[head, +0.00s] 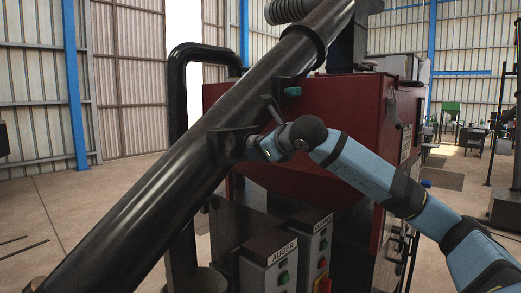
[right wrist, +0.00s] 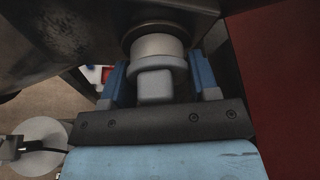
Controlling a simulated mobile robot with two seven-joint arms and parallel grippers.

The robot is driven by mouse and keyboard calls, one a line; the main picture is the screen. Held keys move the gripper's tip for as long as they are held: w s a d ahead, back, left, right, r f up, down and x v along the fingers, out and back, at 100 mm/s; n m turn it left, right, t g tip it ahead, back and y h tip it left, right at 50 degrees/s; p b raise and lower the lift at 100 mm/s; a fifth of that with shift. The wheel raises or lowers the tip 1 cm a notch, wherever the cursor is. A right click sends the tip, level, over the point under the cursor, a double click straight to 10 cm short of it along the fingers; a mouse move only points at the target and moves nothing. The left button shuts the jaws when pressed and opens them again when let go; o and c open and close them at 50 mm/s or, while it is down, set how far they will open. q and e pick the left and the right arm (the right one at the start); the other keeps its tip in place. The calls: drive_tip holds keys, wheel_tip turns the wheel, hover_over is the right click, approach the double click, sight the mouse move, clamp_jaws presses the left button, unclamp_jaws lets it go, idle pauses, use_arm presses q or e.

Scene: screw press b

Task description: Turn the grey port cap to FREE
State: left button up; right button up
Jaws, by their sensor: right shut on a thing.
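The grey port cap (right wrist: 158,48) shows in the right wrist view as a round flanged cap with a square tab, set in a dark collar on the port. My right gripper (right wrist: 160,74) has its two blue fingers on either side of the cap and is shut on it. In the head view my right gripper (head: 262,149) is at the stub on the side of the black sloping tube (head: 170,205); the cap itself is largely hidden there. I cannot read any FREE mark. My left gripper is not in view.
A red machine housing (head: 345,110) stands behind my right arm. Below are control boxes, one labelled AUGER (head: 283,252), with green buttons. A small lever (head: 273,108) stands just above my right gripper. Open floor (head: 30,200) lies to the left.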

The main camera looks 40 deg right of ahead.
drive_tip(key=shift+n+h+b, duration=0.4)
drive_tip(key=shift+n, duration=0.4)
drive_tip(key=shift+d+r+n+t+h+b, duration=0.1)
drive_tip(key=shift+r+n+t+h+b, duration=0.15)
drive_tip(key=shift+n+h, duration=0.45)
drive_tip(key=shift+f, duration=0.1)
